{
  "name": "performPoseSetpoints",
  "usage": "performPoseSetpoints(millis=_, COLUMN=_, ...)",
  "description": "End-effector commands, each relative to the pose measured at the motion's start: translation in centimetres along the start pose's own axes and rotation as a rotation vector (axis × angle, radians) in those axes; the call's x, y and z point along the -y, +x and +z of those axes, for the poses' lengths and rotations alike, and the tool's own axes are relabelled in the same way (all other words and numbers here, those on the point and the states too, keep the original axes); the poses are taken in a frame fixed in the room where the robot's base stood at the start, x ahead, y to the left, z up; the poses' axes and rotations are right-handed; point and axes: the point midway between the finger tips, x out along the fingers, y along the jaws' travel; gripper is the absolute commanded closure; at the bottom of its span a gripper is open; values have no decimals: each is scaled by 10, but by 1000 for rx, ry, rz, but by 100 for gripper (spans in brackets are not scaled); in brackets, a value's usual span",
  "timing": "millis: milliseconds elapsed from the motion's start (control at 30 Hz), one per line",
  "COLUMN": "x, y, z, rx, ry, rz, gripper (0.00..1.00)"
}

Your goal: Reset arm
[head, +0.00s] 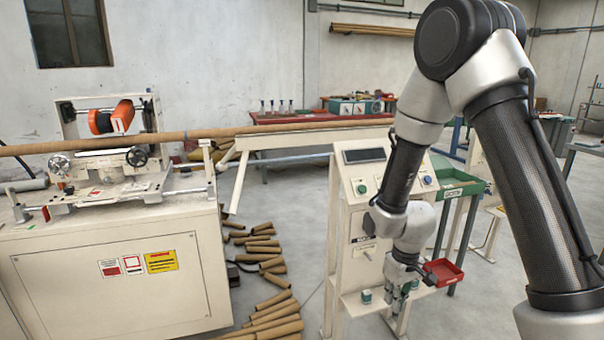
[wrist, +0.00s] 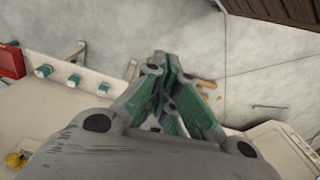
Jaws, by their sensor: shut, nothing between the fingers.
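My arm reaches down in front of the control console (head: 345,215) in the head view. My gripper (head: 398,300) hangs at the console's low shelf, partly in front of it. In the wrist view the green-padded fingers of my gripper (wrist: 168,62) meet at the tips, with nothing between them. Small teal parts (wrist: 74,80) stand in a row on the shelf at the left of the wrist view, apart from the fingers. One teal part (head: 366,296) shows beside my gripper in the head view; my gripper may hide others.
A red tray (head: 444,273) sits just right of my gripper. The winder machine (head: 120,255) stands at left, with a long brown tube (head: 250,129) across it. Several cut tubes (head: 270,312) lie on the floor between machine and console. A green-topped table (head: 455,180) stands behind my arm.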

Motion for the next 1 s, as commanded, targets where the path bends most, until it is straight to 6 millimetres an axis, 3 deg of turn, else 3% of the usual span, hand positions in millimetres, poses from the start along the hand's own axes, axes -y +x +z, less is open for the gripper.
performPoseSetpoints(millis=33, x=-2, y=-30, z=12, rx=21, ry=37, rz=-9, gripper=100)
performPoseSetpoints(millis=200, x=-9, y=-117, z=68, rx=104, ry=155, rz=-21, gripper=100)
performPoseSetpoints(millis=500, x=-18, y=-234, z=161, rx=56, ry=292, rz=11, gripper=100)
performPoseSetpoints(millis=600, x=-22, y=-262, z=181, rx=-38, ry=317, rz=34, gripper=100)
performPoseSetpoints(millis=800, x=-27, y=-305, z=200, rx=-254, ry=367, rz=80, gripper=100)
performPoseSetpoints(millis=1000, x=-30, y=-324, z=209, rx=-347, ry=395, rz=104, gripper=100)
